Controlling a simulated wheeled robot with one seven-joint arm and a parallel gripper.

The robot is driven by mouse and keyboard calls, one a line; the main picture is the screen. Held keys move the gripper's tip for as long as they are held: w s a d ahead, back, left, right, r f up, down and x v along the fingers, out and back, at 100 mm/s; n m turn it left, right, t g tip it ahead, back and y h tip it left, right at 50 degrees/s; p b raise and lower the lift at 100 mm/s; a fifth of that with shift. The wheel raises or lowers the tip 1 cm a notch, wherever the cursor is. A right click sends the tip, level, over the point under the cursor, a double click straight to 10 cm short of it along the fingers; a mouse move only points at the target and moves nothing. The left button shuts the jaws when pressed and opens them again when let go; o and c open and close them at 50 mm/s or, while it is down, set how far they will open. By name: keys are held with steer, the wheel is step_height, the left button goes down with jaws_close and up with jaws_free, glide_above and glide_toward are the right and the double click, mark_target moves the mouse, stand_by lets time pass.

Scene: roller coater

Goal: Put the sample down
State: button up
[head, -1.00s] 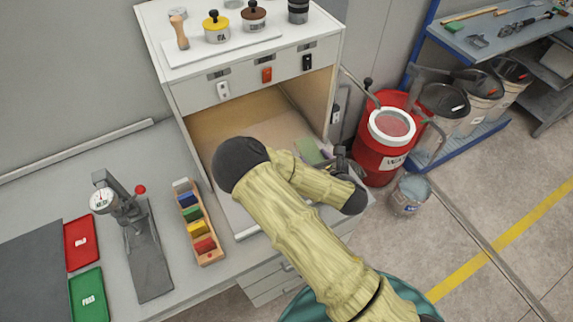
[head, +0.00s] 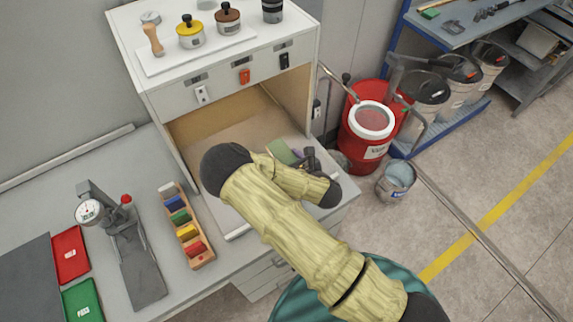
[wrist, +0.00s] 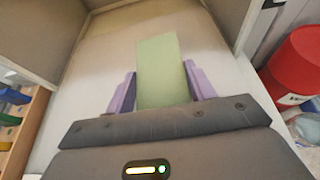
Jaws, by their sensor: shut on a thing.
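The sample is a flat pale green panel (wrist: 162,72). In the wrist view it stands out ahead between the two purple fingers of my gripper (wrist: 163,92), which is shut on it. The head view shows the same green panel (head: 284,151) partly hidden by my arm, with the gripper (head: 302,154) at its right. Both are at the mouth of the open-fronted cabinet bay (head: 215,125). From these views I cannot tell whether the panel touches the bay floor.
A rack of coloured blocks (head: 187,226) and a gauge stand (head: 135,250) stand left of the bay. Red (head: 70,254) and green (head: 83,300) trays lie at far left. A red drum (head: 368,135) and a bucket (head: 396,181) stand at right. The bay floor looks clear.

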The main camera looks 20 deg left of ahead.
steer(key=shift+f, duration=0.15)
step_height(320, 180, down, 4)
steer(key=shift+r+p, duration=0.1)
steer(key=shift+p, duration=0.6)
steer(key=shift+f+b, duration=0.4)
steer(key=shift+f, duration=0.3)
steer(key=o, duration=1)
